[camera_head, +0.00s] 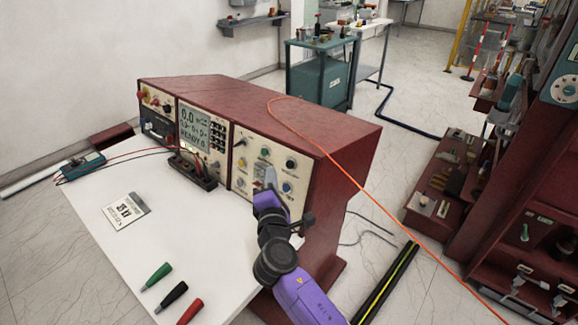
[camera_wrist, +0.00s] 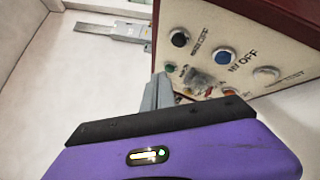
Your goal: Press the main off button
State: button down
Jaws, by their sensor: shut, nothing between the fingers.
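The right panel (camera_head: 272,164) of the dark red console carries several buttons. A black button (camera_head: 291,163) sits at its upper right; it also shows in the wrist view (camera_wrist: 179,38), with a small label I cannot read surely. A blue button (camera_head: 287,187) is below it; in the wrist view this blue button (camera_wrist: 225,57) has a label ending in "OFF". A green button (camera_head: 265,152) is at the upper middle. My gripper (camera_head: 266,174) is shut and empty in front of the panel's middle. In the wrist view its fingertips (camera_wrist: 161,80) overlap the panel edge; contact cannot be told.
A white tabletop (camera_head: 110,250) lies before the console, with green, black and red probes (camera_head: 172,293) near its front. An orange cable (camera_head: 330,150) runs over the console top. A teal cart (camera_head: 318,72) stands behind. A dark red rack (camera_head: 520,200) stands right.

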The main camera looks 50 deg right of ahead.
jog(key=shift+d+f, duration=0.3)
jog(key=shift+d, duration=0.8)
jog(key=shift+d+f, duration=0.25)
jog(key=shift+d, duration=0.8)
jog(key=shift+d, duration=0.1)
dwell(0.3)
jog(key=shift+d, duration=0.3)
jog(key=shift+d+f+b, duration=0.2)
jog(key=shift+d+b, duration=0.1)
jog(key=shift+d, duration=0.15)
dwell(0.8)
dwell(0.3)
jog(key=shift+a+r, duration=0.2)
jog(key=shift+a, duration=0.65)
jog(key=shift+s+a+r, duration=0.1)
jog(key=shift+a+r, duration=0.1)
jog(key=shift+a, duration=0.6)
jog(key=shift+w+a+r, duration=0.1)
jog(key=shift+a+r, duration=0.1)
jog(key=shift+a, duration=0.65)
jog(key=shift+s+a+r, duration=0.1)
jog(key=shift+a+r, duration=0.1)
jog(key=shift+a, duration=0.6)
